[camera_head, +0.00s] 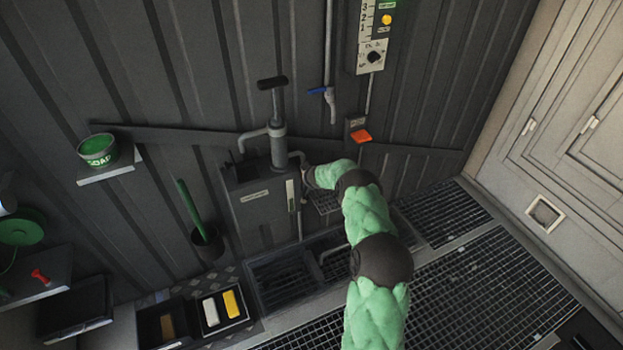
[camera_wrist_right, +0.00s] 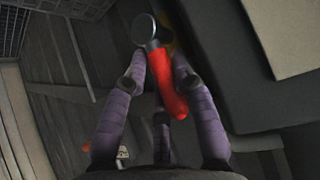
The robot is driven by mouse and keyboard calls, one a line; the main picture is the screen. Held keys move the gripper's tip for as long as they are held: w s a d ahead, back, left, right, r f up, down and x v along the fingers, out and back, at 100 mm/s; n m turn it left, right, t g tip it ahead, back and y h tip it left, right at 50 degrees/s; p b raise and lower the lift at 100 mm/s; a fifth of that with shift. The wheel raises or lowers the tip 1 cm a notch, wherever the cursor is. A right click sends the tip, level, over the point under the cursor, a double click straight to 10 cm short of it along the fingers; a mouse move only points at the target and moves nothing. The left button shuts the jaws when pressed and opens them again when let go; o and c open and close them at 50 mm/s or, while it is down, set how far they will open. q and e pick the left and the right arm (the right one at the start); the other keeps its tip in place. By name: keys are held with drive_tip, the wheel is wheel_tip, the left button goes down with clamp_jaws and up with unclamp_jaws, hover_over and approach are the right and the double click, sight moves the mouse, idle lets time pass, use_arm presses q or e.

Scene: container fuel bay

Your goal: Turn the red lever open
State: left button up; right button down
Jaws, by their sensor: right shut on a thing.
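The red lever (camera_wrist_right: 168,88) shows in the right wrist view, with a round grey pivot cap (camera_wrist_right: 144,27) at its upper end. My right gripper (camera_wrist_right: 157,72) has its purple fingers on both sides of the lever and is shut on it. In the head view my green right arm reaches to the right side of the grey pump tank (camera_head: 262,207); the arm hides the lever there, and little of the gripper shows. My left gripper is in neither view.
A blue-handled tap (camera_head: 318,91) hangs on a pipe above. A green can (camera_head: 98,150) stands on a shelf at the left. Trays (camera_head: 222,309) lie below, and floor grating (camera_head: 490,290) spreads right.

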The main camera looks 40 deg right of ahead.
drive_tip(key=shift+w+d+r, duration=0.15)
drive_tip(key=shift+w+r, duration=0.1)
drive_tip(key=shift+r, duration=0.2)
drive_tip(key=c, duration=1)
unclamp_jaws()
drive_tip(key=shift+f, duration=0.2)
drive_tip(key=shift+s+a+f, duration=0.15)
drive_tip(key=shift+a+f, duration=0.15)
drive_tip(key=shift+a, duration=0.05)
drive_tip(key=shift+s, duration=0.1)
